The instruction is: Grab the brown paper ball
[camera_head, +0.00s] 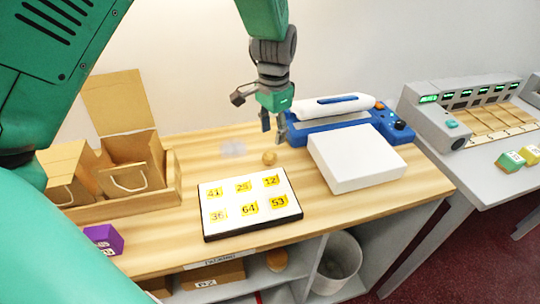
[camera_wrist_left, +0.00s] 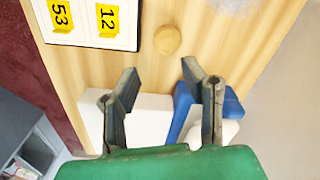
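The brown paper ball (camera_head: 269,158) is a small tan ball on the wooden counter, just behind the numbered board. It also shows in the left wrist view (camera_wrist_left: 167,40), beyond the fingertips. My left gripper (camera_head: 273,128) hangs above the counter, a little behind and above the ball, with its fingers apart and nothing between them. The same open fingers show in the left wrist view (camera_wrist_left: 160,75), apart from the ball. My right gripper is in neither view.
The numbered board (camera_head: 205,228) lies in front of the ball. A white box (camera_head: 357,158) and a blue device (camera_head: 390,125) stand to the right. Paper bags (camera_head: 135,165) sit in a wooden tray at left. A purple block (camera_head: 103,239) lies near the front left.

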